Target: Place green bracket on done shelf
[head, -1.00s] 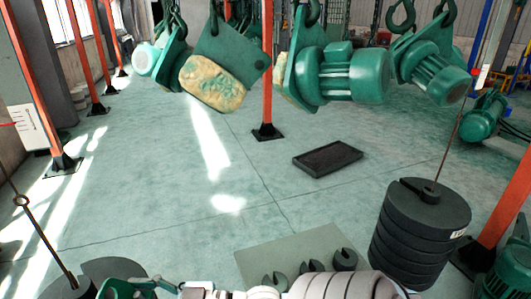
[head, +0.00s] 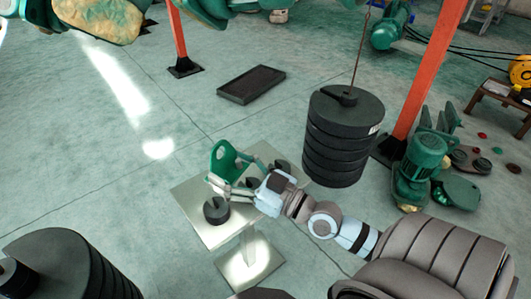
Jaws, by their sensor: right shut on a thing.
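The green bracket (head: 220,157), a plate with a round opening, stands roughly upright at the fingers of my right gripper (head: 222,185). My right gripper is shut on it, over the back-left part of a grey square-topped stand (head: 205,232). Whether the bracket touches the stand top cannot be told. Nothing in view is clearly marked as the done shelf. My left gripper is out of view.
Dark slotted weights (head: 216,211) sit on the stand top around the gripper. A hanging stack of black weights (head: 342,140) is close to the right. Another black stack (head: 60,265) fills the lower left. A dark tray (head: 250,84) lies on the floor. Green motors (head: 425,155) stand right.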

